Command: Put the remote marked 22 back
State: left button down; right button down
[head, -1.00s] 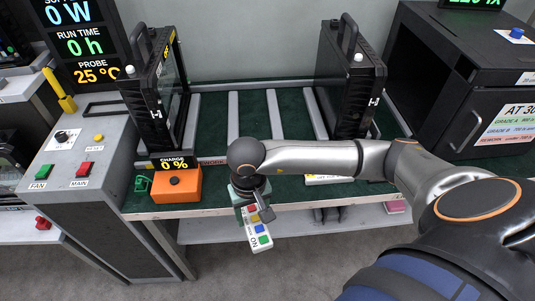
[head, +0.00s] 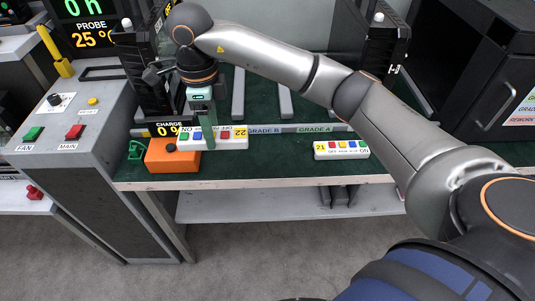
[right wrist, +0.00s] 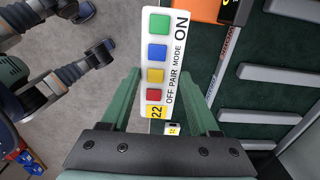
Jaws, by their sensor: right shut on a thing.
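The remote marked 22 (head: 232,143) is white with several coloured buttons. My right gripper (head: 208,138) is shut on it and points down. The remote appears level over the bench's front edge, just right of the orange box. I cannot tell whether it touches the bench. In the right wrist view the remote (right wrist: 164,62) sits between the green fingers of the right gripper (right wrist: 160,88), its 22 end nearest the palm. A second white remote, marked 21 (head: 341,150), lies on the front edge farther right. My left gripper is not seen.
The orange box (head: 172,156) with a charge display (head: 169,129) stands left of the held remote. The front strip carries labels grade B and grade A (head: 314,128). Dark housings stand behind on the green bench (head: 270,155). A control console (head: 65,125) is at left.

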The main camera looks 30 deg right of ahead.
jog(key=d+f, duration=0.3)
jog(key=d, duration=0.1)
jog(key=d+f, duration=0.3)
jog(key=d, duration=0.1)
jog(key=d+f, duration=0.3)
jog(key=d, duration=0.2)
jog(key=shift+s+f, duration=0.1)
jog(key=shift+s, duration=0.2)
jog(key=shift+d+f, duration=0.2)
jog(key=shift+f, duration=0.7)
jog(key=shift+d+f, duration=0.15)
jog(key=shift+f, duration=0.75)
jog(key=shift+f, duration=0.1)
jog(key=shift+c, duration=0.6)
grip_release()
